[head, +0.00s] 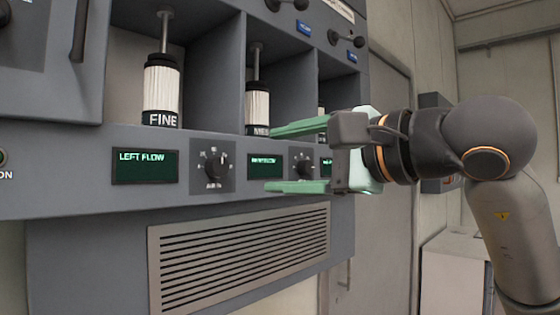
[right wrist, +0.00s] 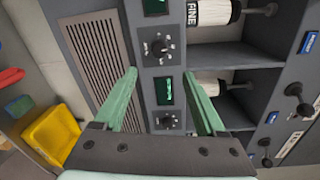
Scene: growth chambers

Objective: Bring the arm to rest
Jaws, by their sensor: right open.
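My right gripper (head: 268,160) reaches in from the right in the head view. Its two green fingers are apart and nothing is between them. The fingertips are in front of the panel, close to the middle display (head: 265,166) and a black knob (head: 302,167). In the right wrist view the open fingers (right wrist: 162,98) frame a small display (right wrist: 165,91) and a knob (right wrist: 168,121). I cannot tell whether a finger touches the panel. My left gripper is not in view.
The grey cabinet (head: 70,152) fills the left, with a FINE cylinder (head: 161,92) in a bay, a LEFT FLOW display (head: 145,166), its knob (head: 213,165) and a vent grille (head: 240,255). Black levers (head: 346,39) stick out above. A yellow bin (right wrist: 52,134) stands below.

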